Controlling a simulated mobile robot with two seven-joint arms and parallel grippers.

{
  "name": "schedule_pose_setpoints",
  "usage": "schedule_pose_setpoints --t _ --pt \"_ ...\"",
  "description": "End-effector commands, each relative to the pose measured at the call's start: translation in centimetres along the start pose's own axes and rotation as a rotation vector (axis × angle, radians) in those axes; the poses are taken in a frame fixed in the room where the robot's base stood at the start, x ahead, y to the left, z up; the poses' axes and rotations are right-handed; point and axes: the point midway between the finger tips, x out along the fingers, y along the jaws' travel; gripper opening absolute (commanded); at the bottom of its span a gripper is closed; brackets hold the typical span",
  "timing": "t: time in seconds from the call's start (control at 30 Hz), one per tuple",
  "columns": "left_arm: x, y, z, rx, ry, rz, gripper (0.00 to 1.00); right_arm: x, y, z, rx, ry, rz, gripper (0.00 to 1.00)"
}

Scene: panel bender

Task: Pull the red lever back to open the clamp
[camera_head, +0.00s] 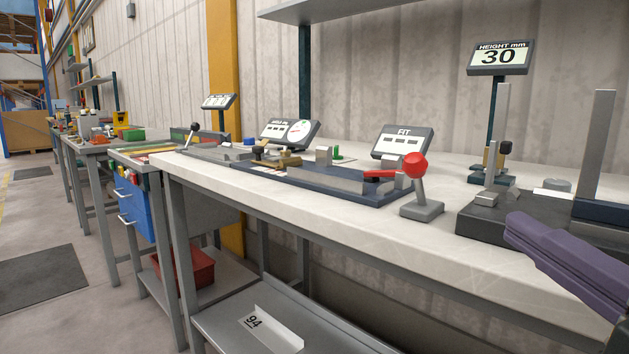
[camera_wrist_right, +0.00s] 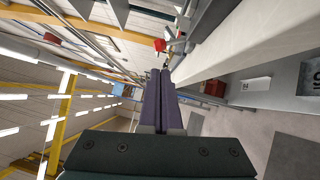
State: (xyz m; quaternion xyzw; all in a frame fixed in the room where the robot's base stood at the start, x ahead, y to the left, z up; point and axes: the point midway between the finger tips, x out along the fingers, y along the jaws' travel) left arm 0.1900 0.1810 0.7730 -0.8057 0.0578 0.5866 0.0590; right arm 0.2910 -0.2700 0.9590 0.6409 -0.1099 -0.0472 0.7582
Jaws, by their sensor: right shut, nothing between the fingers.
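The red lever (camera_head: 415,166) has a round red knob on a grey stem, rising from a small grey base near the front edge of the bench. It stands almost upright, leaning slightly. A dark blue fixture (camera_head: 325,182) lies behind and left of it, with a red handle-like part (camera_head: 379,174) at its right end. I cannot tell how the clamp stands. My right gripper (camera_head: 518,228) has purple fingers, shut and empty, apart from the lever and to its right. In the right wrist view the fingers (camera_wrist_right: 160,78) point toward the red knob (camera_wrist_right: 159,45). My left gripper is not in view.
A dark block with a steel post (camera_head: 604,140) stands on the bench beyond my right gripper. A FIT display (camera_head: 403,142) and a height display reading 30 (camera_head: 499,57) stand behind. The pale bench front (camera_head: 340,212) is clear. A red bin (camera_head: 185,268) is below.

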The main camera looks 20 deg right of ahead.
Motion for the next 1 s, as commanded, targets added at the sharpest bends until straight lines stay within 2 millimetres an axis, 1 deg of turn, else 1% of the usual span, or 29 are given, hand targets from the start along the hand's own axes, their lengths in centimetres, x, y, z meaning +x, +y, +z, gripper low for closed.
schedule_pose_setpoints --t 0.17,0.27,0.37,0.5,0.7,0.83,1.0 --pt "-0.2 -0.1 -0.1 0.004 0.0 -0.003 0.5 0.4 0.1 0.0 0.003 0.001 0.003 0.0" --pt "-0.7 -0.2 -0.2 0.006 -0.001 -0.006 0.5 1.4 0.3 -0.1 0.003 0.003 0.004 0.0" --pt "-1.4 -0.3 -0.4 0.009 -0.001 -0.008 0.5 3.1 0.5 0.0 0.001 0.004 0.007 0.0" --pt "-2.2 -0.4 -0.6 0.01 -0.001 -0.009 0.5 6.1 0.5 0.0 0.001 0.003 0.007 0.0" --pt "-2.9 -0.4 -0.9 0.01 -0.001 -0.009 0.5 10.3 0.3 0.0 0.001 0.001 0.004 0.0" --pt "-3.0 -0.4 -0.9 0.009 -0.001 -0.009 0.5 12.3 0.2 0.0 0.002 0.0 0.003 0.0" --pt "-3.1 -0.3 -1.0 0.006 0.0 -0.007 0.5 13.7 0.1 0.0 0.004 -0.001 0.001 0.0"
